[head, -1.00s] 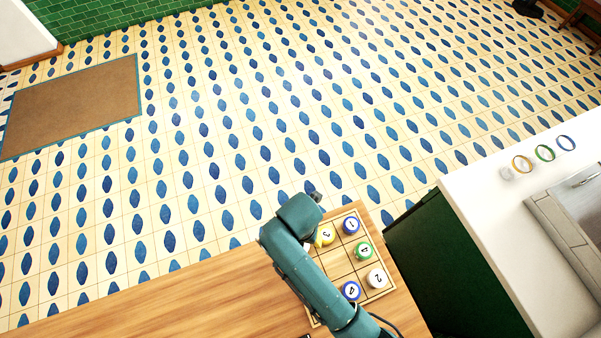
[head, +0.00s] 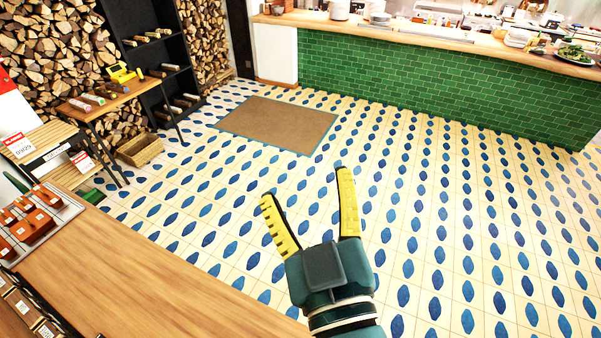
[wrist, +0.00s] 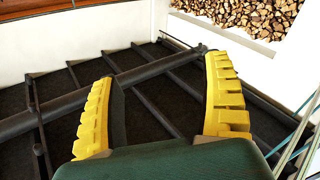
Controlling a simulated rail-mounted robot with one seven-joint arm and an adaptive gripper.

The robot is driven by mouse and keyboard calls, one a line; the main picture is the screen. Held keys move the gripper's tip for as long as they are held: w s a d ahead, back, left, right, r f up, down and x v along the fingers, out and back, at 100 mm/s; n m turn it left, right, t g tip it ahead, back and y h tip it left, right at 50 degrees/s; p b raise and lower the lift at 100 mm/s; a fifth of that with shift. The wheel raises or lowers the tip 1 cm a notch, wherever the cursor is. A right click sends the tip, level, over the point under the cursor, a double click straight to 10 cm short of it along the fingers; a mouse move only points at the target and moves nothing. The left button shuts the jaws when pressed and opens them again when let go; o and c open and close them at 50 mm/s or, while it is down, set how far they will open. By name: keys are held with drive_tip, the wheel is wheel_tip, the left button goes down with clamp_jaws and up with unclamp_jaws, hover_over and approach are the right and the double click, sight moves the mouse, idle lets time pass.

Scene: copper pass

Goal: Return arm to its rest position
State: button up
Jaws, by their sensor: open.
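My gripper (head: 307,206) is open and empty in the head view. Its two yellow ridged fingers stand apart and point up and away over the tiled floor (head: 440,235). In the wrist view my gripper (wrist: 160,105) also shows both yellow fingers spread with nothing between them. Beyond them are dark stairs with a dark rail (wrist: 130,75).
A wooden counter (head: 150,280) runs along the lower left, with a tray of reddish-brown items (head: 35,222) at its left end. A brown mat (head: 275,125) lies on the floor. A green-tiled counter (head: 430,85) stands at the back. The floor around my gripper is clear.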

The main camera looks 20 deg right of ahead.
drive_tip(key=s+a+r+m+t+p, duration=0.1)
drive_tip(key=r+p, duration=0.2)
drive_tip(key=r, duration=0.4)
drive_tip(key=s+a+r+m+t+p, duration=0.1)
drive_tip(key=s+r+m+t+p, duration=0.1)
drive_tip(key=r+p, duration=0.2)
wheel_tip(320, 180, up, 4)
drive_tip(key=shift+s+f+y, duration=0.25)
drive_tip(key=shift+s+y, duration=0.05)
